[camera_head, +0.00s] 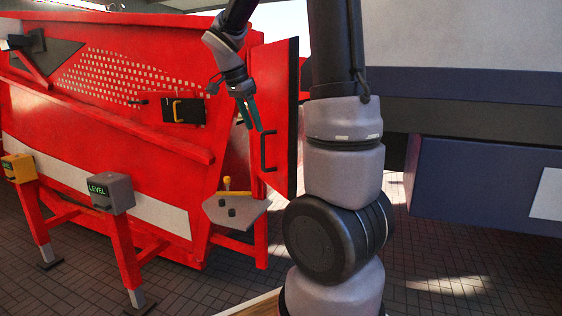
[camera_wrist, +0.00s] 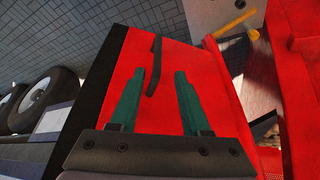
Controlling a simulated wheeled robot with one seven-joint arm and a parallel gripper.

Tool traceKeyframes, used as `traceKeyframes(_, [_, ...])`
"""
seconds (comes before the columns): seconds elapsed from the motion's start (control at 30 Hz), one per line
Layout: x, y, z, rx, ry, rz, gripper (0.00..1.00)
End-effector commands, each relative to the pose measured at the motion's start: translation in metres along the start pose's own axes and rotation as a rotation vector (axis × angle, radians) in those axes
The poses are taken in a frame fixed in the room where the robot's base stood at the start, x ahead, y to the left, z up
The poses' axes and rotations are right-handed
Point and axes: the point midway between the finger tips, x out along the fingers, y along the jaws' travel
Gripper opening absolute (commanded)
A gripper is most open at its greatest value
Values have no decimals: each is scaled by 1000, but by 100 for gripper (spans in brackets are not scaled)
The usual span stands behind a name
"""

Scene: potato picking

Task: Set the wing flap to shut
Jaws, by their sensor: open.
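The wing flap looks to be the upright red panel (camera_head: 279,90) with a dark edge at the right end of the red machine. It stands swung out at an angle from the machine's side, with a gap beside it. A black bar handle (camera_head: 264,152) is on its face. In the wrist view the flap (camera_wrist: 205,65) fills the middle, and its handle (camera_wrist: 153,66) shows between and beyond the teal fingertips. My gripper (camera_head: 249,128) is open and empty, just in front of the flap and above the handle, apart from it as far as I can tell.
The red machine (camera_head: 100,130) carries a dark latch plate with a yellow handle (camera_head: 178,111). A grey plate with a yellow lever (camera_head: 235,207) sits below the flap. Yellow (camera_head: 19,168) and grey (camera_head: 111,192) boxes stand at left. A blue-grey body (camera_head: 480,185) is at right.

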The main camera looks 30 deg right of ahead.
Motion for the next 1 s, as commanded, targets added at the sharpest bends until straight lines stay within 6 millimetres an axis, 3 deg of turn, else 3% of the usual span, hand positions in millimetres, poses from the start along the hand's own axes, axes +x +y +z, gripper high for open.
traceKeyframes(0.27, [25, -5, -3, 32, 22, 20, 47])
traceKeyframes(0.5, [71, -4, -4, 30, 21, 20, 47])
traceKeyframes(0.7, [100, -4, -4, 30, 20, 18, 47])
traceKeyframes(1.0, [112, -4, -5, 30, 20, 15, 47])
